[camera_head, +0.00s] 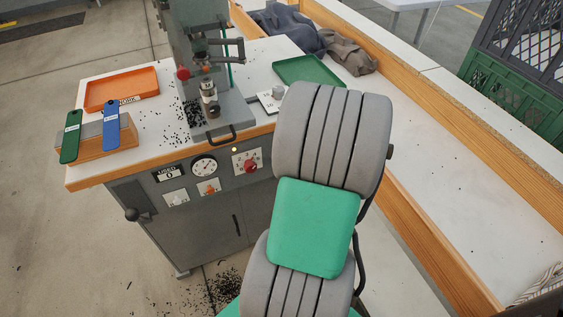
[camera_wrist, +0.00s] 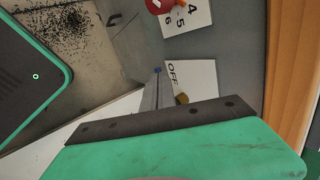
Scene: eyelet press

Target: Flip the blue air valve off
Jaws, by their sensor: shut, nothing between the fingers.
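A white plate marked OFF (camera_wrist: 192,75) is on the grey cabinet front in the wrist view. A small brass-coloured part (camera_wrist: 182,99) shows at its lower edge. A small blue spot (camera_wrist: 158,70) shows just left of the plate, probably part of the blue valve handle; most of it is hidden. My gripper (camera_wrist: 157,92) shows as narrow grey fingers, shut and empty, reaching toward the blue spot beside the plate. I cannot tell whether they touch it. In the head view my arm hides the valve and my gripper.
The press cabinet (camera_head: 207,232) carries a gauge (camera_head: 204,166) and a red dial (camera_head: 250,167), which also shows in the wrist view (camera_wrist: 158,5). A wooden edge (camera_wrist: 293,60) runs close on the right there. An orange tray (camera_head: 122,88) and green tray (camera_head: 310,70) lie on top.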

